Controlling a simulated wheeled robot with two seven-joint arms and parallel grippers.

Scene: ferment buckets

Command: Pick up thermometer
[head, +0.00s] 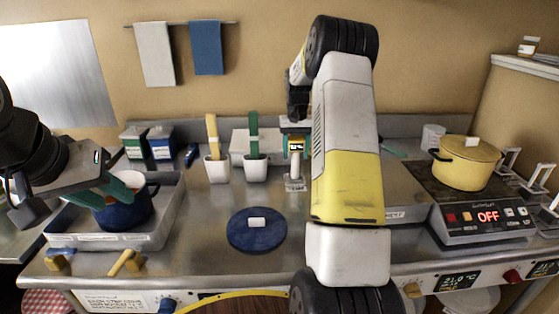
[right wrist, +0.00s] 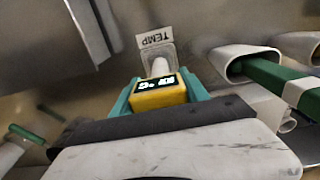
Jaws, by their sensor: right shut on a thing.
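The thermometer (head: 296,146) has a yellow head with a lit display. It stands upright above a small white holder (head: 295,184) at the middle back of the counter. My right gripper (head: 295,153) is shut on its head, teal fingers at both sides. In the right wrist view the yellow head (right wrist: 158,97) sits between the fingers (right wrist: 160,95), with its pale stem pointing toward the holder marked TEMP (right wrist: 157,48). I cannot tell whether the stem's tip is still in the holder. My left gripper (head: 117,191) is over the blue pot (head: 127,211); its opening is unclear.
Two white cups (head: 217,171) (head: 255,171) with yellow and green handles stand left of the thermometer. A blue round lid (head: 257,230) lies in front. The pot is in a grey tray (head: 165,222). A yellow pot (head: 465,166) stands on the hotplate at right.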

